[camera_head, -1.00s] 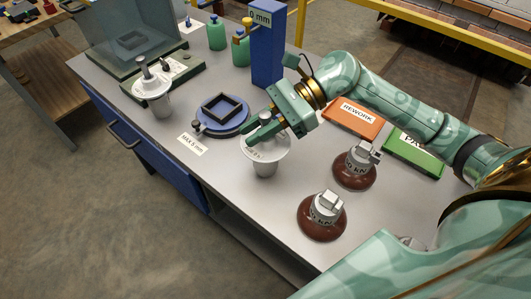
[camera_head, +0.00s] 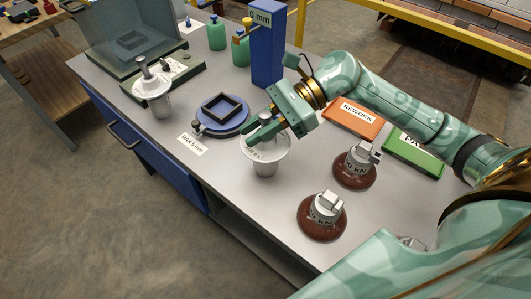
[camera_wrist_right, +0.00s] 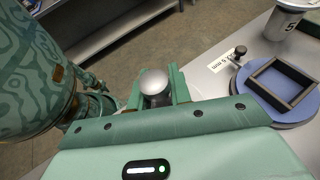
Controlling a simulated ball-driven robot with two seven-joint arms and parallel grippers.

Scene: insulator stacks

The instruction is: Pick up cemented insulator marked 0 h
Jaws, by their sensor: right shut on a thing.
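A pale grey cup-shaped insulator (camera_head: 265,158) stands upright at the table's middle, its marking too small to read. My right gripper (camera_head: 262,128) is shut on the pin at its top. In the right wrist view the fingers (camera_wrist_right: 156,92) close on either side of a round-headed grey pin (camera_wrist_right: 154,82); the cup below is hidden. My left gripper is not in view.
Two brown insulators (camera_head: 321,222) (camera_head: 354,174) stand to the right. An orange REWORK tray (camera_head: 372,127) and a green tray (camera_head: 425,165) lie behind them. A blue gauge post (camera_head: 268,55) and a round blue fixture (camera_head: 240,128) stand behind the gripper. The table's front-left is clear.

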